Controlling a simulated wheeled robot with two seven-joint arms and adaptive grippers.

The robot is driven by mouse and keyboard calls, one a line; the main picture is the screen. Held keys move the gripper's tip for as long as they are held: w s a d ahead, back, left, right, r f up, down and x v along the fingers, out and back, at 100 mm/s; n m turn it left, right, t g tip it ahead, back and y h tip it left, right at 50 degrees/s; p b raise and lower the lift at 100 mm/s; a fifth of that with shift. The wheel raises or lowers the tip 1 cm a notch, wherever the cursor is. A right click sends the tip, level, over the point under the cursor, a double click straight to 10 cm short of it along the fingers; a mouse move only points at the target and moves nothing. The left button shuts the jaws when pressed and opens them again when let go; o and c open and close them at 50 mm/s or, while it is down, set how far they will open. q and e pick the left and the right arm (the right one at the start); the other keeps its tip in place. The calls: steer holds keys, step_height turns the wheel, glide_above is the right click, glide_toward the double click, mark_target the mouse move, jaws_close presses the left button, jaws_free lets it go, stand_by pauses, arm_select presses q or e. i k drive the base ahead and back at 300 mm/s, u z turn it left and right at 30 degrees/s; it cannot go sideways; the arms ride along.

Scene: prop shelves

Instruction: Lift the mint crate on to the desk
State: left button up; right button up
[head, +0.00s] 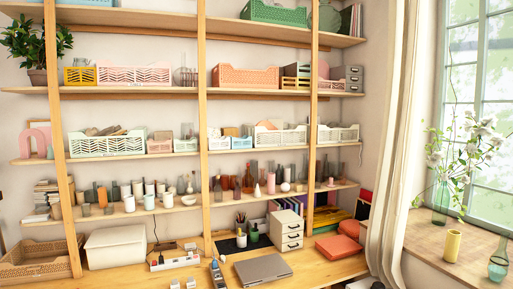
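The mint crate (107,146) is a pale green, slatted open box with dark and tan items showing above its rim. It stands on the middle shelf at the left, between the left post and the centre post. The wooden desk (322,271) runs along the bottom of the view, below the shelves. Neither of my grippers is in view.
A small pink crate (159,146) stands just right of the mint crate, and a pink arch (37,141) to its left. The desk holds a laptop (263,269), a drawer box (286,230), a white bin (116,247) and a wicker basket (38,262). Bare desk shows right of the laptop.

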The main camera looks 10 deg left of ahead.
mark_target(189, 149)
steer(key=z, duration=0.35)
steer(key=i, duration=1.2)
steer(key=u, duration=0.6)
